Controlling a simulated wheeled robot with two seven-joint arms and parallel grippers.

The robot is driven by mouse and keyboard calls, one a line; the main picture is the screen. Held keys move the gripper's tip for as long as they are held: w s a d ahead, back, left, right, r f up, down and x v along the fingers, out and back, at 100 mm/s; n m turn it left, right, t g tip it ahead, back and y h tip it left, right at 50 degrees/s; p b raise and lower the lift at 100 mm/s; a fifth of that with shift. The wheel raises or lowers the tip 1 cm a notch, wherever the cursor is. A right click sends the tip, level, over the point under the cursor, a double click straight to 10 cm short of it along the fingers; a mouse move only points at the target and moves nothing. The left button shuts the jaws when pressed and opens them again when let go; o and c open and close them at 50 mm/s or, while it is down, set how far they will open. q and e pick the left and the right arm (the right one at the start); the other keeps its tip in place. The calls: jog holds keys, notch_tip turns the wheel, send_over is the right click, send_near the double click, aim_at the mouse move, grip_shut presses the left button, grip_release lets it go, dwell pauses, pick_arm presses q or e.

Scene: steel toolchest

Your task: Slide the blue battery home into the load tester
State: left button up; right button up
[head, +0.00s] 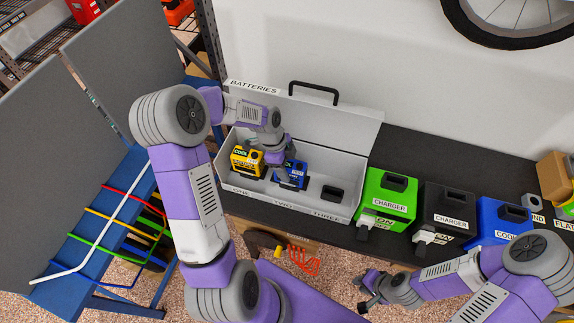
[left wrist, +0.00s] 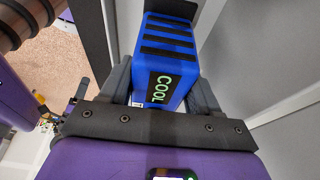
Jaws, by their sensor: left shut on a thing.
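The blue battery (head: 291,176) is in the open grey battery case, near the label TWO. In the left wrist view the blue battery (left wrist: 164,60), with dark ribs and a COOL label, sits between my fingers. My left gripper (head: 281,162) is shut on it from above. My right gripper (head: 366,294) hangs empty in front of the bench, too small to tell its jaws. A blue unit (head: 501,223) marked COOL stands on the bench at right; I cannot tell whether it is the load tester.
A yellow battery (head: 246,161) stands close left of the blue one in the case (head: 345,205). The slot near THREE holds a dark block (head: 332,194). A green charger (head: 388,203) and a black charger (head: 443,213) stand right of the case. The case lid is raised behind.

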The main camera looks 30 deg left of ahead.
pick_arm(q)
jog(key=shift+f, duration=0.15)
jog(key=o, duration=1.6)
jog(key=p+v, duration=0.1)
jog(key=v, duration=0.6)
jog(key=shift+a+r, duration=0.15)
jog(key=shift+r, duration=0.15)
